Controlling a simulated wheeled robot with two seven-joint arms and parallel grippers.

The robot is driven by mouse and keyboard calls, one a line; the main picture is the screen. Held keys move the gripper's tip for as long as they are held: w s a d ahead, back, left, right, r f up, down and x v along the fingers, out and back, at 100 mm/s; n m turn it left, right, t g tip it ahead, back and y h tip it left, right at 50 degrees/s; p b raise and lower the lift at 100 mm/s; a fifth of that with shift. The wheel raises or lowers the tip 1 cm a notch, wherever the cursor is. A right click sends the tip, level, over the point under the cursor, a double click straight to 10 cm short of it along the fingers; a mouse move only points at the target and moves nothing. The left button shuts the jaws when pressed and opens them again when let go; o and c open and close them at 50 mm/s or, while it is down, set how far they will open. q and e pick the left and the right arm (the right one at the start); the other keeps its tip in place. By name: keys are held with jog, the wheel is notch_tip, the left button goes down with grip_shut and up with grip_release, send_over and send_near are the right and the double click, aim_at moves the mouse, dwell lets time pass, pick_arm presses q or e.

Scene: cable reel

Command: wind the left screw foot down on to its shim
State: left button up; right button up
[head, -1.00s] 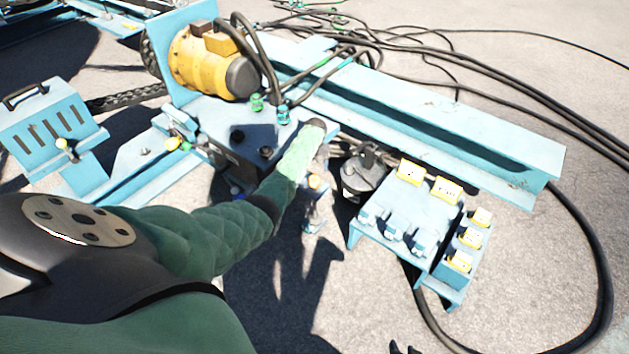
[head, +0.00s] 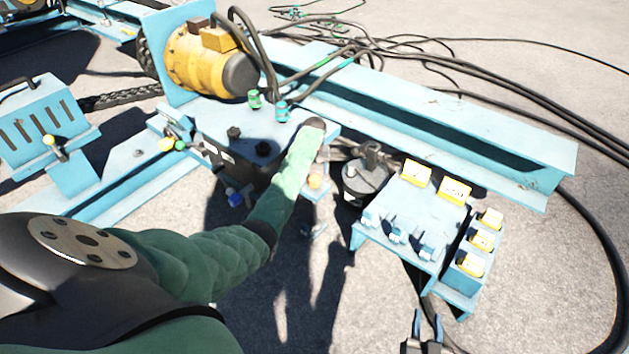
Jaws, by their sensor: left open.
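My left arm's green sleeve reaches over the frame and ends in a dark wrist joint. My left gripper (head: 324,165) is below that joint, by the right corner of the blue deck; it is small and partly hidden, and its jaws are open. My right gripper (head: 425,332) is at the bottom edge, fingers apart, empty.
A yellow motor (head: 210,65) stands on the blue deck (head: 210,118). A long blue beam (head: 470,135) runs right. A blue stand with yellow sockets (head: 400,205) and a dark round part (head: 365,178) are close right of my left gripper. Black cables (head: 603,255) loop over the ground.

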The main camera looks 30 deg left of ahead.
aim_at(315, 178)
pick_arm(q)
notch_tip(315, 178, down, 6)
jog(key=shift+r+b, duration=0.25)
jog(key=shift+b, duration=0.35)
jog(key=shift+f, duration=0.2)
pick_arm(e)
notch_tip(315, 178, up, 15)
jog(key=t+y, duration=0.1)
jog(key=t, duration=0.4)
jog(key=shift+w+d, duration=0.35)
jog(key=shift+w, duration=0.05)
pick_arm(q)
jog(key=shift+c, duration=0.5)
jog(key=c, duration=0.8)
pick_arm(e)
jog(key=shift+f, duration=0.1)
